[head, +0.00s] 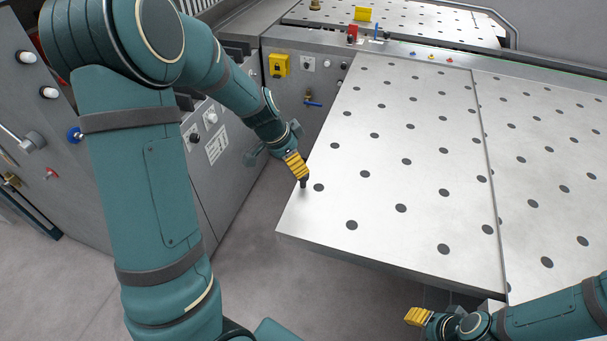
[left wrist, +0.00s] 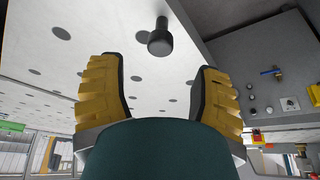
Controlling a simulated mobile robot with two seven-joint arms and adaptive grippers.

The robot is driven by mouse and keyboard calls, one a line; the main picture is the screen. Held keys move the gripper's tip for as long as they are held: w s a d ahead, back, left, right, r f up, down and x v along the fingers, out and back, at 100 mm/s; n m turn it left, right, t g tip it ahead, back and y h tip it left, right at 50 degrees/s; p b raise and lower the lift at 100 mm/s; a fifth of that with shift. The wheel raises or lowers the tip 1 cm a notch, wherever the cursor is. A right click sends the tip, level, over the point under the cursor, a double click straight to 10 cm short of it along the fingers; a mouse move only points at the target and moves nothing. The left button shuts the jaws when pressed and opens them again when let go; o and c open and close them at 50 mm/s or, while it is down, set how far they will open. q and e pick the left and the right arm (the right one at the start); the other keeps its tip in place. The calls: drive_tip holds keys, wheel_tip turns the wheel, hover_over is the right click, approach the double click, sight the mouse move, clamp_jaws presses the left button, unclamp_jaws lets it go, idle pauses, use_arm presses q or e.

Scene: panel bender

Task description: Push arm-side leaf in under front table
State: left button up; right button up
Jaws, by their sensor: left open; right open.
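A pale leaf (head: 375,190) with dark round holes reaches out to the left of a similar perforated table surface (head: 545,150); a narrow seam runs between them. A dark knob (head: 304,183) stands at the leaf's left edge, near its front corner. My left gripper (head: 300,174) is at this knob. In the left wrist view the yellow fingers are apart, and the knob (left wrist: 160,40) shows beyond them, in line with the gap. I cannot tell whether they touch it. My right gripper (head: 414,316) is below the leaf's front edge in the picture, away from the knob; its fingertips are small here.
A grey machine cabinet (head: 235,165) with switches stands on the left. A grey panel with a yellow box (head: 279,65) and a blue-handled valve (head: 313,103) is behind the leaf. Bare floor (head: 270,270) lies left of and in front of the leaf.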

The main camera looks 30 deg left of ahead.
use_arm(q)
drive_tip(key=x, duration=0.6)
drive_tip(key=shift+w+f+b, duration=0.15)
drive_tip(key=shift+f+b, duration=0.25)
clamp_jaws()
drive_tip(key=shift+d, duration=0.1)
